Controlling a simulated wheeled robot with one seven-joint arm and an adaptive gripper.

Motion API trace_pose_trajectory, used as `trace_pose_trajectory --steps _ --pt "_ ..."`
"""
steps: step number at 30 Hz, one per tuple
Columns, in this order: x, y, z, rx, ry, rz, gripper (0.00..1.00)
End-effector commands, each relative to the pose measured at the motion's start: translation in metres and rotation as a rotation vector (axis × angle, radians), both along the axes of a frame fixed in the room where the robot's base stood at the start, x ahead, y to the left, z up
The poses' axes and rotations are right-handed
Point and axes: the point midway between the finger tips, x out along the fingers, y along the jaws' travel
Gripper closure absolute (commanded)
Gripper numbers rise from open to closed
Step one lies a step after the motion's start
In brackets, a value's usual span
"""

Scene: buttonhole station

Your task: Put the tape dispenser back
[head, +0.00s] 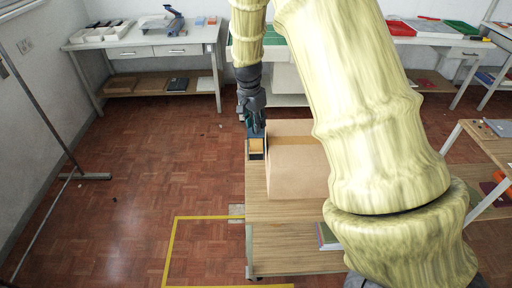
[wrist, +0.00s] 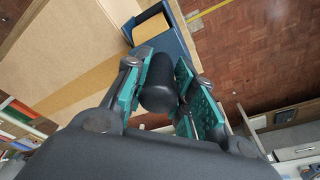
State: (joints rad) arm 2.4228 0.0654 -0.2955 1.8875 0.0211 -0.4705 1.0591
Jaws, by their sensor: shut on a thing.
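The tape dispenser is a dark blue holder with a tan tape roll and a black round handle. In the head view the tape dispenser (head: 256,147) is at the left side of a cardboard box on the wooden table. In the wrist view its blue body (wrist: 170,31) shows beyond the fingers. My gripper (head: 254,128) is above it, and its teal pads (wrist: 160,97) are shut on the black handle (wrist: 158,85). I cannot tell whether the dispenser touches the table or hangs just above it.
The cardboard box (head: 292,175) has a tan tape strip along its top. The wooden table (head: 270,208) has bare room in front of it. Benches with trays (head: 140,45) stand along the back wall. A yellow line (head: 168,250) marks the floor.

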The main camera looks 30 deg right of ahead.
Motion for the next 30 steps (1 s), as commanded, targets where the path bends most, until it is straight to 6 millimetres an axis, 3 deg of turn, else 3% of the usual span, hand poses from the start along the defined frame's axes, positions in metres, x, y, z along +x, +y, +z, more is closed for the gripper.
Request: trace_pose_trajectory --steps 15,30 --pt "0.000 0.000 -0.079 0.000 0.000 0.001 1.00" --pt "0.000 0.000 -0.111 0.000 0.001 0.000 1.00"
